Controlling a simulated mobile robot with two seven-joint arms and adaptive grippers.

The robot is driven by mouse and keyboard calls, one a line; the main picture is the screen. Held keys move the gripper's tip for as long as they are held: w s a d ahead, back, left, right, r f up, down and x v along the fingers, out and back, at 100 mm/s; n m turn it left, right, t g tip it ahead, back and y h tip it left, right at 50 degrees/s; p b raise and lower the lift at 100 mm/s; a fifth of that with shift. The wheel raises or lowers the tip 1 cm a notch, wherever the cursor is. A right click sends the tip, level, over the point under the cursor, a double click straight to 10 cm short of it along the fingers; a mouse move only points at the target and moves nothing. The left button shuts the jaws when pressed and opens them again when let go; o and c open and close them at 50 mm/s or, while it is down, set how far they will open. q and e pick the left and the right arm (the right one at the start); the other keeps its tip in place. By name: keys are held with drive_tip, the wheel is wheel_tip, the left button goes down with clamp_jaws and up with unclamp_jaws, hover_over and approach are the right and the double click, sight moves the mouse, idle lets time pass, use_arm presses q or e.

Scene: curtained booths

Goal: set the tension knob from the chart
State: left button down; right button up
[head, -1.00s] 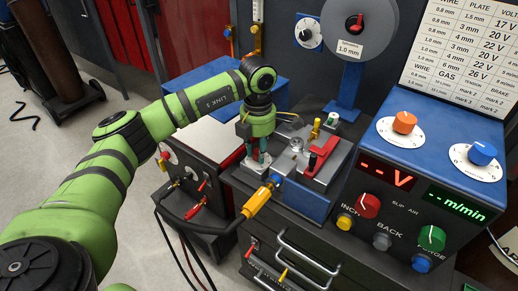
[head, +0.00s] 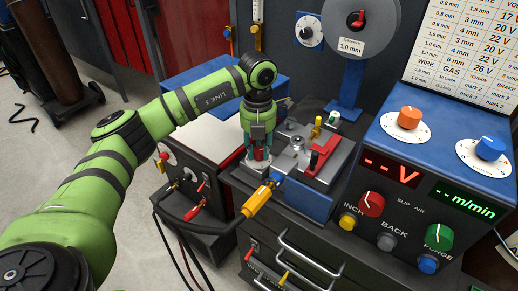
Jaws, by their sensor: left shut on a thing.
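My left gripper (head: 258,158) points down at the left end of the grey wire feed unit (head: 325,165). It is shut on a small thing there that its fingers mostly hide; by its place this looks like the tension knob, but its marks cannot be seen. The white chart (head: 468,50) at the top right lists wire, plate and volts, with gas, tension and brake rows below. Its tension entries read as marks, in small print. The wire spool (head: 388,30) at the back bears a 1.0 mm label (head: 350,46). My right gripper is not in view.
A red lever (head: 322,155) and a yellow part (head: 317,128) stand close right of the gripper. A yellow cable connector (head: 258,200) juts out in front. The blue control box (head: 450,140) with an orange knob (head: 409,117) and a blue knob (head: 490,148) is at the right.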

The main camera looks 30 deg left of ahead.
sight(258, 152)
use_arm(q)
drive_tip(key=shift+s+f+n, duration=0.25)
drive_tip(key=shift+f+n, duration=0.05)
drive_tip(key=shift+n, duration=0.5)
drive_tip(key=shift+d, duration=0.1)
drive_tip(key=c, duration=0.9)
unclamp_jaws()
drive_tip(key=shift+c, duration=0.2)
drive_tip(key=shift+r, duration=0.45)
wheel_tip(258, 152, up, 12)
drive_tip(key=shift+f, duration=0.2)
